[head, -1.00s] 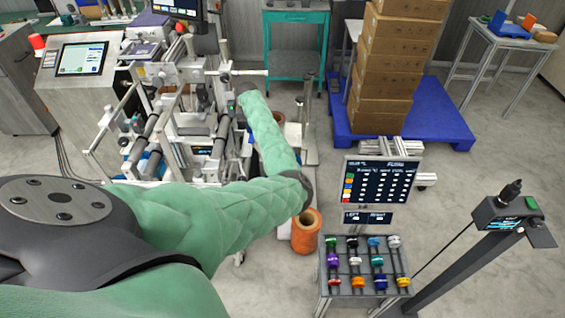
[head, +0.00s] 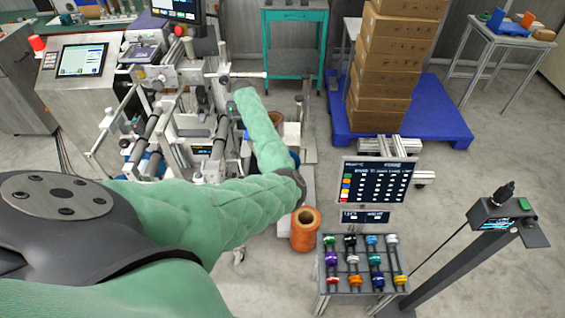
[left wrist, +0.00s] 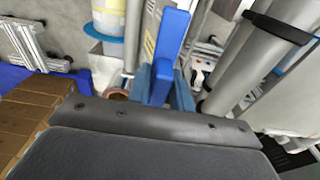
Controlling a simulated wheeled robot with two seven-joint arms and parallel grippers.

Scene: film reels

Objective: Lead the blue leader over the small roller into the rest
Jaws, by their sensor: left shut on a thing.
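My left arm reaches up the middle of the head view to the winding machine (head: 205,150), where its gripper is hard to make out. In the left wrist view my left gripper (left wrist: 166,92) is shut on an upright blue piece (left wrist: 170,42), which looks like the blue leader. The piece stands up beyond the dark wrist edge. Grey rollers (left wrist: 225,62) lie to its right, apart from it in the picture. A thin grey rod shows just left of it. I cannot tell which is the small roller, and the rest is not clearly visible. My right gripper is not in view.
An orange spool (head: 305,232) stands near my left elbow. A rack of coloured reels (head: 330,283) stands at the lower right under a screen (head: 376,183). Stacked cartons (head: 385,85) sit on a blue pallet (head: 440,125).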

